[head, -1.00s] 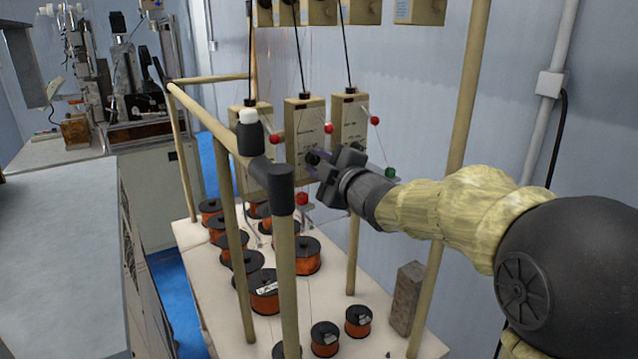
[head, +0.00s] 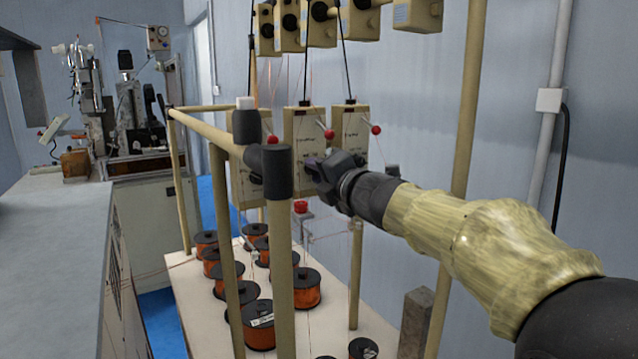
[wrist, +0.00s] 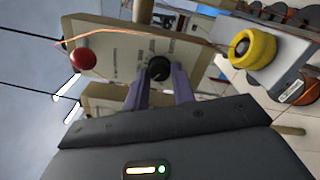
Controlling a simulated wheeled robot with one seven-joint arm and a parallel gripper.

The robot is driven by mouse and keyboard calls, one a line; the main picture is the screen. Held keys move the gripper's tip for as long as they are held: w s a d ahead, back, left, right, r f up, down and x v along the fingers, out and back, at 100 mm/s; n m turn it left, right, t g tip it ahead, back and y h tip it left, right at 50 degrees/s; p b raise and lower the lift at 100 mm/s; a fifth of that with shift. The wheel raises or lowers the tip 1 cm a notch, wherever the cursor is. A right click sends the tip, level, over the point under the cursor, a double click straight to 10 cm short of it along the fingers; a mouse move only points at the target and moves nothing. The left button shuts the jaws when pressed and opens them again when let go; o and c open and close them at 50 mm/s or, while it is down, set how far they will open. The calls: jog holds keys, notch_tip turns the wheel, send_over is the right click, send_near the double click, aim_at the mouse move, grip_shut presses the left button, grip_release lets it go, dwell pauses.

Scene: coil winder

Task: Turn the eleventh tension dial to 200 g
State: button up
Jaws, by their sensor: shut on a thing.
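A beige tension box (head: 309,132) hangs in the middle of the lower row in the head view, with a red ball on a thin arm at its right side. My gripper (head: 314,168) is at its lower front. In the wrist view, a black round dial (wrist: 158,68) sits on the beige box face (wrist: 122,58), and the two purple fingers of my gripper (wrist: 160,82) are closed on it from both sides. Dark scale marks lie around the dial, but the numbers are too small to read. In the head view my gripper mostly hides the dial.
Similar boxes hang left (head: 250,135) and right (head: 355,128). A beige rail post (head: 281,260) stands in front. Copper wire spools (head: 306,292) fill the table below. A grey unit with a yellow ring (wrist: 252,48) is near my gripper in the wrist view.

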jog(key=shift+f+n, duration=0.15)
jog(key=shift+n, duration=0.35)
jog(key=o, duration=1)
jog(key=shift+s, duration=0.1)
jog(key=b+v, duration=0.1)
jog(key=v, duration=1.6)
jog(key=shift+d, duration=0.15)
